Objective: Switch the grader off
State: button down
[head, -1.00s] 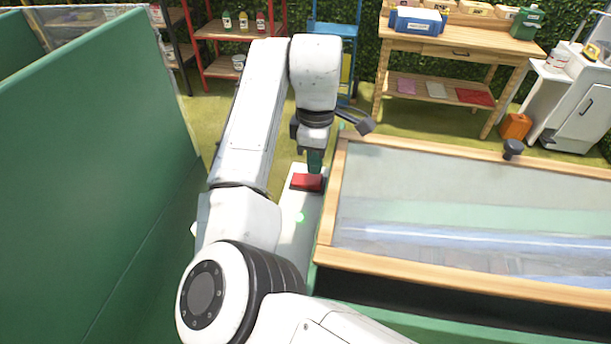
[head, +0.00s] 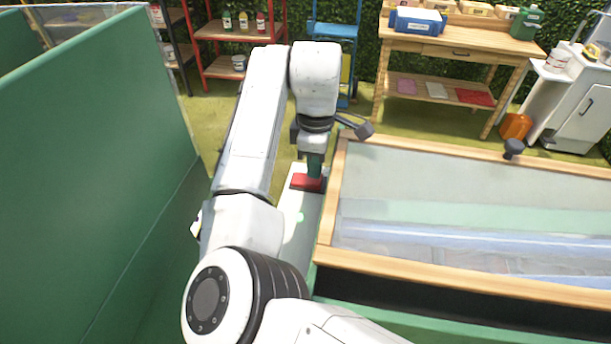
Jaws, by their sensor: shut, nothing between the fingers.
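The grader's white control panel (head: 297,237) runs along the left side of its wood-framed clear cover (head: 430,225). A red switch (head: 303,182) sits at the far end of the panel. My gripper (head: 315,176) is shut, points down and is over the right part of the red switch. Its tips appear to touch the switch, though I cannot tell if it is pressed in. Part of the switch is hidden behind my gripper.
A tall green wall (head: 95,170) stands close on the left of my arm. A wooden workbench (head: 455,55), a red shelf rack (head: 225,40) and a white cabinet (head: 578,108) stand farther back. An orange can (head: 515,127) is on the grass by the cabinet.

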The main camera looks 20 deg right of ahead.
jog(key=shift+f, duration=0.8)
dwell(0.4)
jog(key=shift+r, duration=0.15)
notch_tip(320, 180, up, 7)
jog(key=p, duration=0.7)
jog(key=shift+p, duration=0.35)
